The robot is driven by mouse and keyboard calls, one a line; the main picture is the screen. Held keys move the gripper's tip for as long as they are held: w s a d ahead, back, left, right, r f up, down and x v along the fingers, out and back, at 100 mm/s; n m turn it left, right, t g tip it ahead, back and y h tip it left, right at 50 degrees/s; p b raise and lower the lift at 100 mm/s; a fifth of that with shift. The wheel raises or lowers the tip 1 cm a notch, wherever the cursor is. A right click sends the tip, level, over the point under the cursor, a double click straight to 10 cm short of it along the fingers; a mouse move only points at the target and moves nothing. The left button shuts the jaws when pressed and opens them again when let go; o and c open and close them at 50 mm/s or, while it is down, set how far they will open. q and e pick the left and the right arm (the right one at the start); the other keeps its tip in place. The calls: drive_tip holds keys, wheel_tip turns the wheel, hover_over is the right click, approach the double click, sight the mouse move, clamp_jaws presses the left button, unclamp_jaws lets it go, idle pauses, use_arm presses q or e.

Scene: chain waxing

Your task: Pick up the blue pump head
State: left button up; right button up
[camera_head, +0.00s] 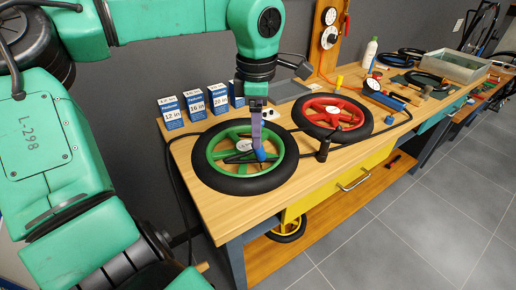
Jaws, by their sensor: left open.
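My left gripper (258,143) points down over the near green-rimmed wheel (208,174), which lies flat on the workbench. It is open. A small blue piece (261,155), which looks like the blue pump head, shows at the fingertips, inside the wheel's rim near the hub. The fingers hide part of it, and I cannot tell whether they touch it. My right gripper is not in view.
A red-rimmed wheel (312,111) lies to the right on the wooden workbench (283,197). Several blue and white boxes (195,105) stand at the back left. A black upright handle (323,149) stands at the front edge. A white bottle (370,54) and a metal tray (456,66) are farther back.

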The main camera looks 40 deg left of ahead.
sight(256, 152)
use_arm(q)
drive_tip(key=f, duration=0.2)
drive_tip(key=w+f+p, duration=0.1)
drive_tip(key=f, duration=0.1)
drive_tip(key=a+f, duration=0.1)
drive_tip(key=f, duration=0.1)
drive_tip(key=shift+w, duration=0.15)
drive_tip(key=shift+d+f, duration=0.1)
drive_tip(key=shift+f, duration=0.4)
drive_tip(key=c, duration=0.8)
clamp_jaws()
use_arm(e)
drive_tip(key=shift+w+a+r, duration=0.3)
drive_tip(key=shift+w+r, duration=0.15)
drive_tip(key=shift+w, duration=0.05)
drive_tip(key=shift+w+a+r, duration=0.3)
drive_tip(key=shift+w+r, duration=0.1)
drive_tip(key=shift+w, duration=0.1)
use_arm(q)
drive_tip(key=shift+r, duration=0.1)
